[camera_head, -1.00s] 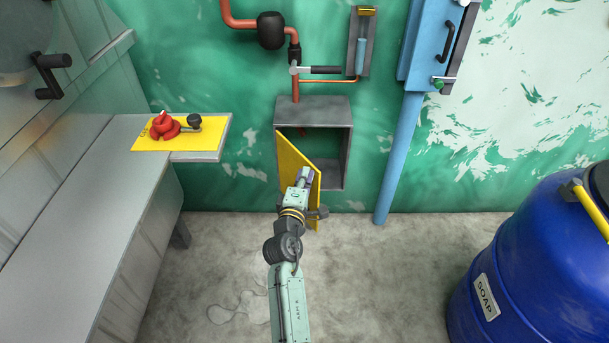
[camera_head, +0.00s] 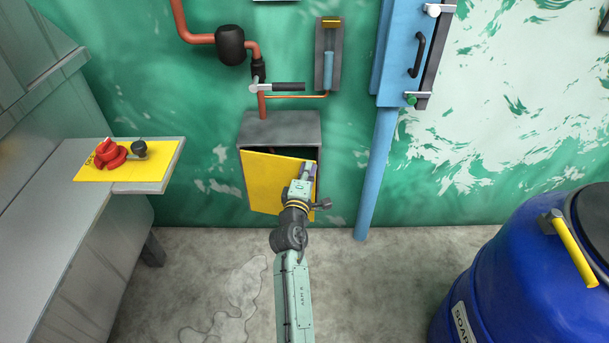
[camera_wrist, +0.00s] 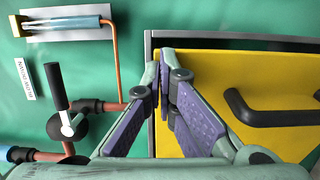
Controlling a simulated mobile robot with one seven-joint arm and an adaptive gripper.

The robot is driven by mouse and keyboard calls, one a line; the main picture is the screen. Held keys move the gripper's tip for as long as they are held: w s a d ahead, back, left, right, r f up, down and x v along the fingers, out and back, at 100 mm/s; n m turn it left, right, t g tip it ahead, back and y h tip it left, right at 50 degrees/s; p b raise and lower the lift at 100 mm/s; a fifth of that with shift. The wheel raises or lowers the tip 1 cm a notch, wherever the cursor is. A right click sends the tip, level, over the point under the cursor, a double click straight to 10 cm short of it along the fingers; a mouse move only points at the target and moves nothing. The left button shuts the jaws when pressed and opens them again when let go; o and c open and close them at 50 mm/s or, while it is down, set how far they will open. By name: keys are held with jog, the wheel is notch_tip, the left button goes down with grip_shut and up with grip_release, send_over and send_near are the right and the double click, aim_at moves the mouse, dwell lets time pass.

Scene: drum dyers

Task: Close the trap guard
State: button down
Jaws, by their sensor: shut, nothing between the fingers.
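The trap guard is a yellow hinged door (camera_head: 268,178) on a grey wall box (camera_head: 280,129). It hinges at the left and stands slightly ajar, with a dark gap along its top and right side. In the wrist view the yellow panel (camera_wrist: 225,75) fills the right, with a black bar handle (camera_wrist: 270,117) on it. My gripper (camera_head: 309,173) is at the free right edge of the door. In the wrist view my gripper's fingers (camera_wrist: 169,85) are shut and empty, over the panel's edge; I cannot tell whether they touch it.
A red pipe with a valve lever (camera_head: 288,87) runs above the box. A blue pipe (camera_head: 376,170) stands to its right. A grey bench with a yellow plate and red knob (camera_head: 107,154) is at left, a blue soap barrel (camera_head: 510,270) at right. The floor between is clear.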

jog(key=shift+x, duration=2.2)
jog(key=shift+d, duration=0.1)
jog(key=shift+s, duration=0.1)
